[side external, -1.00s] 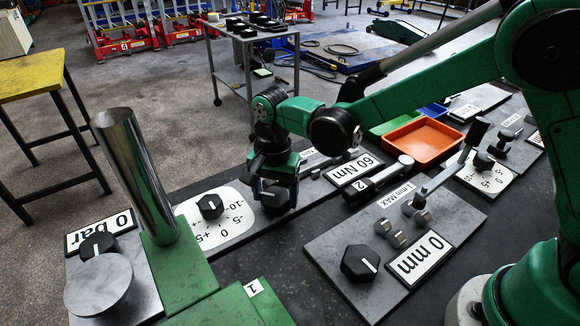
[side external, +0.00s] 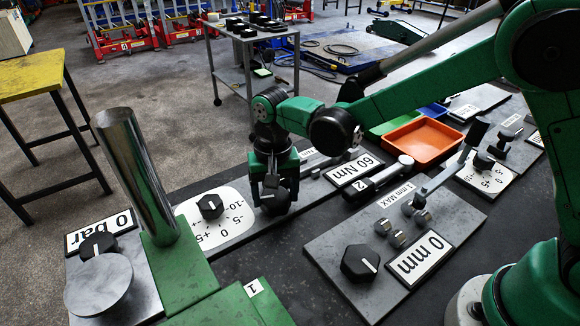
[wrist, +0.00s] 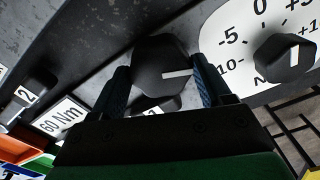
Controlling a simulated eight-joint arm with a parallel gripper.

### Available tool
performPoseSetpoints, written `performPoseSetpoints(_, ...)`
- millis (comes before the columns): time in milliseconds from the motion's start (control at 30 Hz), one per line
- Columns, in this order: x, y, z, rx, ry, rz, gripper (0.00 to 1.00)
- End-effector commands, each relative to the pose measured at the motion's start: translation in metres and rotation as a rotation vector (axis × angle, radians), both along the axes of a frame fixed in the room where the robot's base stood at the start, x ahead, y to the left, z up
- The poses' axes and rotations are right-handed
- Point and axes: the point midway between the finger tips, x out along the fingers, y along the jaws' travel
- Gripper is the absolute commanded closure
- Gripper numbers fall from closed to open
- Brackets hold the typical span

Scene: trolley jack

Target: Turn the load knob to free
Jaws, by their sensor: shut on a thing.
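A black hexagonal knob (wrist: 160,66) with a white pointer line sits between the two fingers of my gripper (wrist: 162,68) in the wrist view. The fingers are shut on its sides. In that view its white line points right, toward the dial plate. In the side view my gripper (side external: 271,186) points down over the same knob (side external: 275,203), just right of the white dial plate, and partly covers it. Any label of this knob is mostly hidden behind the gripper, so I cannot read its positions.
A second black knob (side external: 210,206) stands close by on the white dial plate (side external: 190,212). A steel cylinder (side external: 135,175) rises to the left. A 60 Nm sign (side external: 354,170), an orange tray (side external: 423,142) and a plate with a 0 mm sign (side external: 420,258) lie to the right.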

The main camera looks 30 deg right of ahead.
Motion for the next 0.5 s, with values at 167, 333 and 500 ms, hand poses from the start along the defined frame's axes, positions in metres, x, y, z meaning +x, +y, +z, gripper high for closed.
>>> performPoseSetpoints(167,0.0,-0.0001,0.0003,-0.001,0.0,0.165,0.81)
performPoseSetpoints(333,0.0,-0.0001,0.0003,-0.001,0.0,0.326,0.81)
performPoseSetpoints(500,0.0,-0.0001,0.0003,0.0,0.001,0.488,0.81)
